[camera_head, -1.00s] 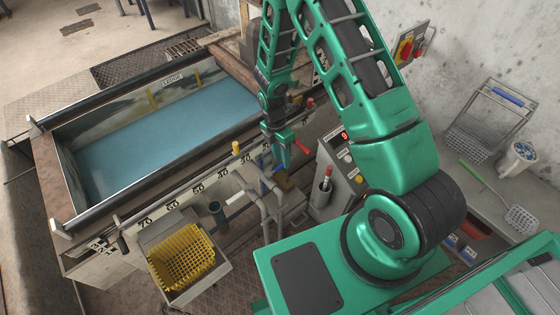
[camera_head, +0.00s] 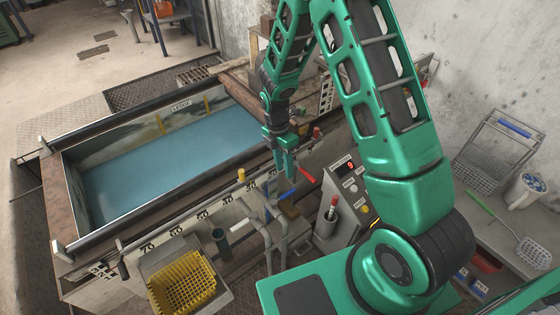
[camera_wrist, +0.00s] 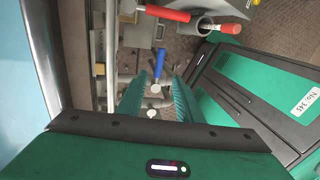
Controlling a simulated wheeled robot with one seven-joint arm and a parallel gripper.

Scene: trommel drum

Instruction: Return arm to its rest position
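My green arm rises from its base at the lower right in the head view and bends over at the top. Its forearm hangs down beside the long side of the blue water tank (camera_head: 170,140). My gripper (camera_head: 287,172) points down above a red lever handle (camera_head: 307,173) and a blue lever handle (camera_head: 285,194) on pipes. In the wrist view, the two green fingers of my gripper (camera_wrist: 158,92) stand apart with nothing held between them. The blue handle (camera_wrist: 160,62) shows beyond the gap, and the red handle (camera_wrist: 167,13) lies farther up.
A control panel (camera_head: 347,190) with a red digit display stands right of my gripper. A yellow basket (camera_head: 183,285) is at the lower left. A wire basket (camera_head: 480,175), a white tub (camera_head: 525,190) and a green-handled skimmer (camera_head: 530,252) rest on a bench at right.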

